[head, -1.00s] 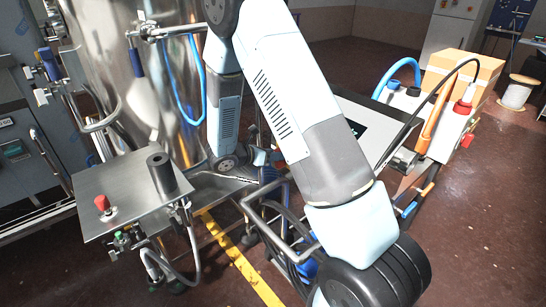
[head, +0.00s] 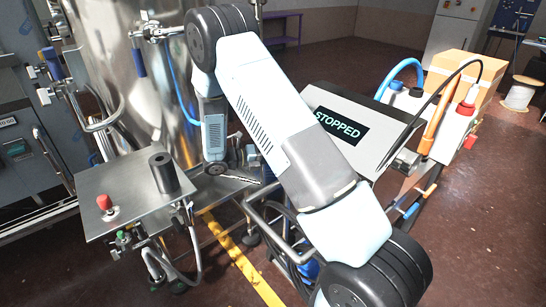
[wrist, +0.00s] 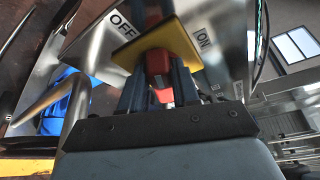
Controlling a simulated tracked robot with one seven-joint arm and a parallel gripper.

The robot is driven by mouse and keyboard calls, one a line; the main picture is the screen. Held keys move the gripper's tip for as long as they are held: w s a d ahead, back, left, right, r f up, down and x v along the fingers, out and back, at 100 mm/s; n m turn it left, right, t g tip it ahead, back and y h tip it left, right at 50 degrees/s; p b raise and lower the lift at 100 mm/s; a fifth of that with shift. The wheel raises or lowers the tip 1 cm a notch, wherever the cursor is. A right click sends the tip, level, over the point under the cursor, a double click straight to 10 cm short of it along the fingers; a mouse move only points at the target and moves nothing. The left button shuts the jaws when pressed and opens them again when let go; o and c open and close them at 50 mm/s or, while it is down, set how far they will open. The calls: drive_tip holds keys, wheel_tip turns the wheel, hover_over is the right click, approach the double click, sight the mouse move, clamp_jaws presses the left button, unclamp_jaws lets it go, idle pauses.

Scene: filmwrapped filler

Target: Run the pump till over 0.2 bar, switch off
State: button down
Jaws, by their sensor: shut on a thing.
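The pump's display (head: 337,126) reads STOPPED in the head view, on a sloped grey box (head: 385,118). No pressure figure is legible there. In the wrist view a red switch handle (wrist: 158,62) sits on a yellow plate (wrist: 178,38) between an OFF label (wrist: 122,24) and an ON label (wrist: 204,37). My gripper (wrist: 160,78) is shut on the red handle, its dark fingers on either side. I cannot tell exactly which label the handle points to. In the head view my arm hides the switch.
A steel tank (head: 115,70) stands behind. A metal stand plate (head: 130,200) with a red button (head: 104,202) and a dark cylinder (head: 163,172) is at left. A cardboard box (head: 460,75) and a white spool (head: 518,93) are at right. A tube frame and hoses stand below my arm.

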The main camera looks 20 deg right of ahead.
drive_tip(key=shift+w+f+n+g+h, duration=0.2)
drive_tip(key=shift+n+h, duration=0.25)
drive_tip(key=shift+n, duration=0.5)
drive_tip(key=shift+s+f+n+g+h, duration=0.1)
drive_tip(key=shift+f+n+h, duration=0.3)
drive_tip(key=shift+n, duration=0.55)
drive_tip(key=c, duration=0.9)
unclamp_jaws()
